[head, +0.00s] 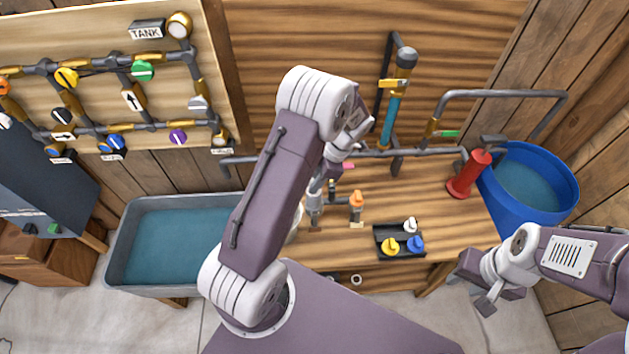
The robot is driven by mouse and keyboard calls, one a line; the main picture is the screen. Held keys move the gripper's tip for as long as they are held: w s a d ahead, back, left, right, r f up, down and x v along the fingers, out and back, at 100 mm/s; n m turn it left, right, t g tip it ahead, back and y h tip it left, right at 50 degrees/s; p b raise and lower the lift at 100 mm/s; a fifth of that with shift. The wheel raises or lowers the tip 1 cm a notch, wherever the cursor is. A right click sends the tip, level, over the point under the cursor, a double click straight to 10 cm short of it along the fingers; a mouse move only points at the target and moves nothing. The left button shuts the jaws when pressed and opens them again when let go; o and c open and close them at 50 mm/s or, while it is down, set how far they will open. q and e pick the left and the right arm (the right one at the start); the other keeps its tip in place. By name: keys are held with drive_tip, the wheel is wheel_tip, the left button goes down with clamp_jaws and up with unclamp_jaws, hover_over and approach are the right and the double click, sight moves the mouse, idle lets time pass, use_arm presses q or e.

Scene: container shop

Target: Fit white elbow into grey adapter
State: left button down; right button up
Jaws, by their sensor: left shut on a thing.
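My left gripper (314,205) reaches down over the wooden bench, mostly hidden behind its own arm. It is shut on a small grey piece, which looks like the grey adapter (315,218), low over the bench; whether it touches the bench is unclear. A white piece, which looks like the white elbow (410,225), lies at the back right of the black tray (384,230), beside a yellow and a blue piece. My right gripper (482,300) hangs at the lower right, away from the bench; its fingers are too unclear to tell open from shut.
An orange-topped fitting (357,200) stands on the bench between my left gripper and the tray. A red cylinder (468,174) and a blue tub (541,205) of water are on the right. A grey basin (124,250) is on the left. A pipe (430,153) runs along the back.

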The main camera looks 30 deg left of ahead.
use_arm(q)
drive_tip(key=shift+f, duration=0.35)
drive_tip(key=c, duration=1.1)
unclamp_jaws()
drive_tip(key=shift+r, duration=0.1)
drive_tip(key=shift+w+d+r+b, duration=0.15)
drive_tip(key=shift+r+b, duration=0.15)
drive_tip(key=shift+b, duration=0.15)
drive_tip(key=b+v, duration=0.2)
drive_tip(key=v, duration=0.6)
drive_tip(key=shift+r, duration=0.15)
